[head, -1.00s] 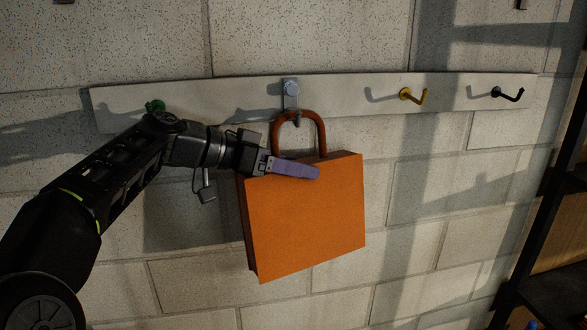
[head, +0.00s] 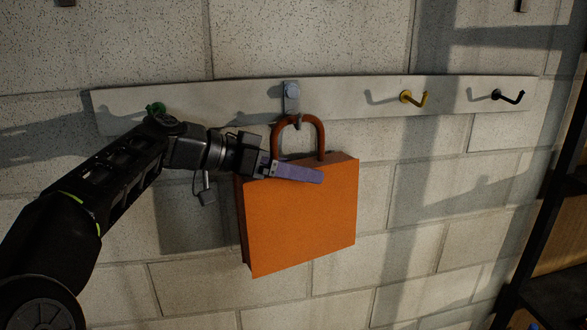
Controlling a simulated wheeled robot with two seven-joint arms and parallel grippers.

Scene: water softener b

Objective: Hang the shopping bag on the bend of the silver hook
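The orange shopping bag (head: 300,220) is upright, slightly tilted, in front of the wall. Its brown looped handle (head: 319,135) reaches up to the silver hook (head: 291,92). The top of the loop is at the hook's bend, and the hook's tip shows just below the loop; it appears to pass through it. My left gripper (head: 298,172) is at the bag's upper left. One purple finger lies across the front of the bag's top edge. The other finger is hidden, so I cannot tell whether they pinch the bag. My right gripper is not in view.
A white board (head: 350,98) on the block wall carries the hooks. A green hook (head: 155,107) is behind my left arm. A yellow hook (head: 414,98) and a black hook (head: 508,96) are empty at right. A dark shelf (head: 545,220) stands at the right edge.

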